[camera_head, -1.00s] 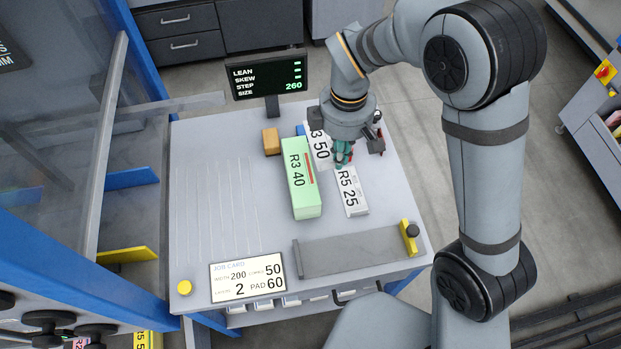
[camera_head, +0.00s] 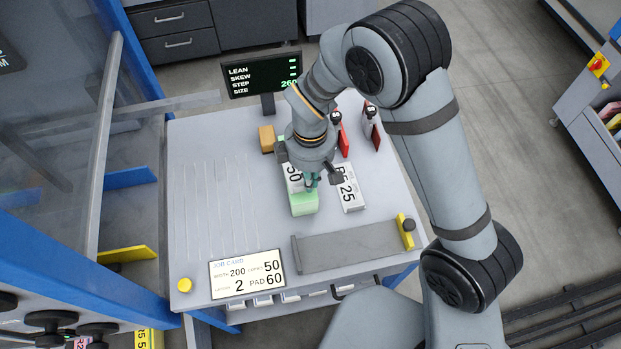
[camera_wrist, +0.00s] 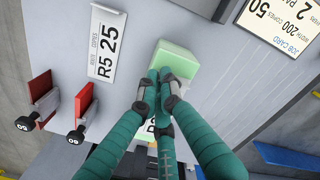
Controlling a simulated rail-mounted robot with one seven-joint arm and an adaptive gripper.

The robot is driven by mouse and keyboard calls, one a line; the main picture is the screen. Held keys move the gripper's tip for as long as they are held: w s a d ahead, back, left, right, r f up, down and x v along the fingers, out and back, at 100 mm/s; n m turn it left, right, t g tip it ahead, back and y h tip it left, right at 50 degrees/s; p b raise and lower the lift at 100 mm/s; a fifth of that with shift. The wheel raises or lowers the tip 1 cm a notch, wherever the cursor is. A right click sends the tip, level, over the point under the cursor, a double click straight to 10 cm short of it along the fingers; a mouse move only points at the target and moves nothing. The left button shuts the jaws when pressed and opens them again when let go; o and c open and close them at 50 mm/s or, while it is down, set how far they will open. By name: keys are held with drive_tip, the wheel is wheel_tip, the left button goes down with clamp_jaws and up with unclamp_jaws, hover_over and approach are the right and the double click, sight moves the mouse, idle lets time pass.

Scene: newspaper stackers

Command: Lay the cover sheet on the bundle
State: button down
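The bundle is a green block (camera_head: 304,204) on the table, left of the R5 25 strip; its near end shows. In the wrist view the green block (camera_wrist: 178,58) lies under and beyond my fingers. A white sheet marked 50 (camera_head: 292,174) is over the bundle's top, and part of it shows beneath my fingers in the wrist view (camera_wrist: 149,130). I cannot tell whether it rests on the block. My gripper (camera_head: 311,184) is above the bundle, its fingertips drawn together at the sheet; the grip itself is partly hidden.
The white R5 25 strip (camera_head: 348,188) lies just right of the bundle. Two red-faced holders (camera_head: 342,142) stand behind it. An orange block (camera_head: 267,138) and the screen (camera_head: 262,74) are at the back. A grey plate (camera_head: 348,248) lies in front. The table's left side is clear.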

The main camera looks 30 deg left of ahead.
drive_tip(key=c, duration=2.4)
unclamp_jaws()
drive_tip(key=shift+f, duration=0.2)
drive_tip(key=shift+c, duration=0.2)
drive_tip(key=o, duration=0.4)
drive_tip(key=shift+o, duration=0.3)
drive_tip(key=shift+r, duration=0.1)
drive_tip(key=shift+a+r, duration=0.1)
drive_tip(key=shift+r, duration=0.55)
wheel_tip(320, 180, up, 11)
drive_tip(key=shift+p, duration=0.35)
